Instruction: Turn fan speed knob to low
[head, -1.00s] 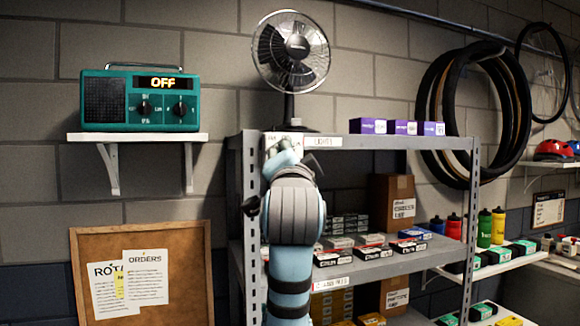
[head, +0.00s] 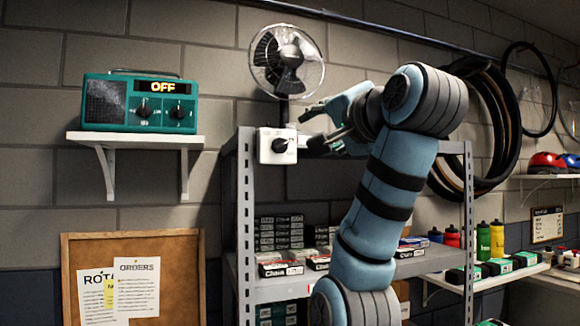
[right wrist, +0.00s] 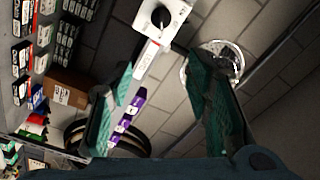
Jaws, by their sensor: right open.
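The fan (head: 287,62) stands behind the top of the metal shelf in the head view. A white control box (head: 265,146) with a black fan speed knob (head: 281,146) sits at the shelf's front upper left. My right gripper (head: 307,128) is open and empty, just right of the knob and apart from it. In the right wrist view, the knob (right wrist: 160,17) and its white box (right wrist: 172,12) are at the top, beyond the open fingers (right wrist: 165,95). The fan (right wrist: 212,62) shows partly behind the right finger. My left gripper is not in view.
A teal radio (head: 139,103) reading OFF, with two black knobs, sits on a white wall shelf (head: 135,139) at left. The metal shelf (head: 245,215) holds several boxes (head: 280,232). In the right wrist view, purple boxes (right wrist: 125,124) lie between the fingers.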

